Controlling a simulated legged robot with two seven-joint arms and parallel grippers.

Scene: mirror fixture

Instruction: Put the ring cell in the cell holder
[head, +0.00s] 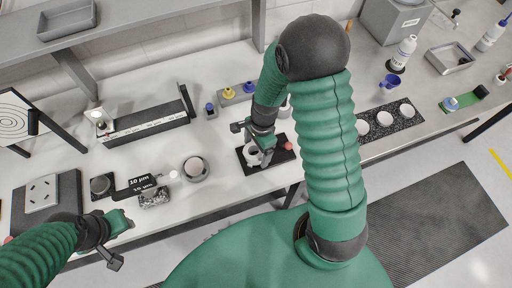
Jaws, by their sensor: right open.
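My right gripper (263,156) is open and reaches down over a small black plate (282,155) near the bench's front edge. A white ring-shaped piece (252,151), which looks like the ring cell, is at its fingers; I cannot tell whether they touch it. A small red part (289,146) is at the plate's right side. My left gripper (124,222) is low at the left, by the bench's front edge, with nothing visible in it; its jaw opening is unclear. I cannot say for certain which fixture is the cell holder; the black plate may be it.
A round grey dish with a white disc (195,168) stands left of the plate, near a black "10 µm" label (142,184). A speckled board (395,130) with several white discs lies right of my arm. A long dark box (150,125) stands behind. Bottles stand at the back right.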

